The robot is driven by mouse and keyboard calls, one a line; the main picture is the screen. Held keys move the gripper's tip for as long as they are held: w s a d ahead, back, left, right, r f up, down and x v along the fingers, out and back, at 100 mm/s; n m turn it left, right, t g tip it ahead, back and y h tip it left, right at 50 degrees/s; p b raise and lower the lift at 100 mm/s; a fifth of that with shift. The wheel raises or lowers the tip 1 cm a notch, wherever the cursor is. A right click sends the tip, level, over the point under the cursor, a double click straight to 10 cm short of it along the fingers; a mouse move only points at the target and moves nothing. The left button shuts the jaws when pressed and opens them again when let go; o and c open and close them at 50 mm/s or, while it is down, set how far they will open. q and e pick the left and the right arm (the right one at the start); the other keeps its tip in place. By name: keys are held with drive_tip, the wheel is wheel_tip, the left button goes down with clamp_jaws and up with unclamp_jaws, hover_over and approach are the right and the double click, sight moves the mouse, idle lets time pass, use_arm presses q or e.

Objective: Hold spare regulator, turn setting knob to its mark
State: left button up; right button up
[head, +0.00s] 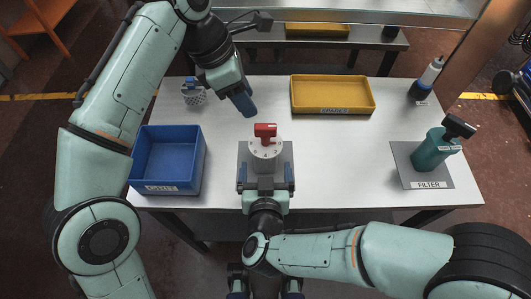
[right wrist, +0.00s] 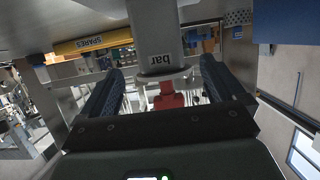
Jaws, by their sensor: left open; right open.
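The regulator (head: 265,148) is a pale cylinder with a round dial face and a red setting knob (head: 265,130) on top, upright over a grey plate (head: 284,152) at the table's front middle. In the right wrist view its body (right wrist: 155,30) shows "bar" upside down, with the red knob (right wrist: 168,98) below. My right gripper (head: 265,174) is open in front of it, a finger to each side with gaps visible. My left gripper (head: 243,103) is open and empty, behind and left of the knob, apart from it. The knob's mark is too small to make out.
A blue bin (head: 165,188) stands left and a yellow SPARES tray (head: 332,110) behind right. Table between regulator and filter is clear.

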sight(266, 151)
drive_tip(key=x, duration=0.8)
drive_tip(key=shift+w+f, duration=0.1)
drive_tip(key=c, duration=1.3)
drive_tip(key=o, duration=0.6)
drive_tip(key=c, duration=0.6)
drive_tip(key=shift+o, duration=0.2)
